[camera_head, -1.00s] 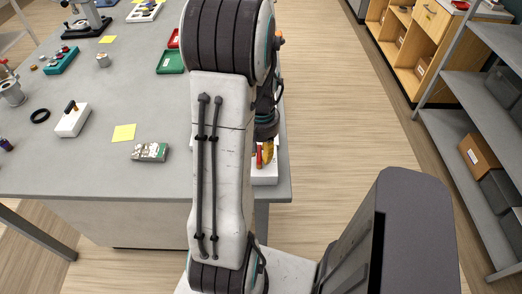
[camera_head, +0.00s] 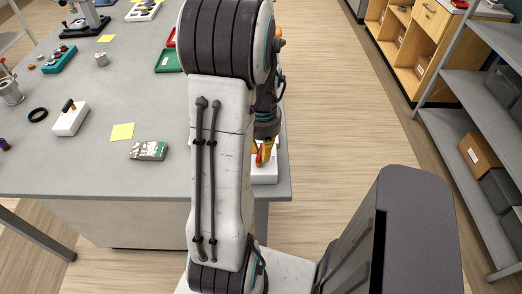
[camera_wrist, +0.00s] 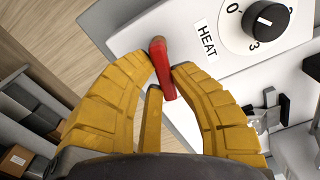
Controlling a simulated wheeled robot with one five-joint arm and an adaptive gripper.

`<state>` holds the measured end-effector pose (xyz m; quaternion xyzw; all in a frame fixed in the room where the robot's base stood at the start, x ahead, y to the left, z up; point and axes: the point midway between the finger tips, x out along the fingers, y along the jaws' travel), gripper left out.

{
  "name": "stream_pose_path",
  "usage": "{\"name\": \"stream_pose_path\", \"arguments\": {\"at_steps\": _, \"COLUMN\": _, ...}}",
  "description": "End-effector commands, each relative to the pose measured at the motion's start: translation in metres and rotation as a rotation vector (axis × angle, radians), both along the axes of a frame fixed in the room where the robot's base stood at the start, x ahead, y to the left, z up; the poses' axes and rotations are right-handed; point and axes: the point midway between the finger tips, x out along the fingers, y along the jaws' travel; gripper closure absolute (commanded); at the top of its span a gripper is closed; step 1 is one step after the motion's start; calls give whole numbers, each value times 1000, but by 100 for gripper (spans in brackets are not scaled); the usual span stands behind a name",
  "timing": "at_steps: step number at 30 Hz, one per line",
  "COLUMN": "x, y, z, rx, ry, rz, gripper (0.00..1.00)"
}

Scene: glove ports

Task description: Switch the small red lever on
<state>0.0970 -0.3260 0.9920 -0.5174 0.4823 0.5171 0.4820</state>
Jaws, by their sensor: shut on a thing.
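The small red lever (camera_wrist: 160,66) stands up from a white box (camera_wrist: 135,27) in the wrist view. My gripper (camera_wrist: 161,62) has its yellow fingers around the lever, one on each side, and is shut on it. In the head view my gripper (camera_head: 264,153) is at the right edge of the grey table, low over the white box (camera_head: 266,176). My arm hides much of the box there. A black dial (camera_wrist: 265,18) and a "HEAT" label are on the box beside the lever.
Open floor is right of the table, then grey shelves (camera_head: 470,125).

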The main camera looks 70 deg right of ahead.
Motion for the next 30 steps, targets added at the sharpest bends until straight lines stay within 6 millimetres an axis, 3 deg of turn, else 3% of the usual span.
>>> {"name": "stream_pose_path", "arguments": {"at_steps": 30, "x": -17, "y": 13, "z": -2, "rx": 2, "ry": 1, "rz": -961, "gripper": 100}}
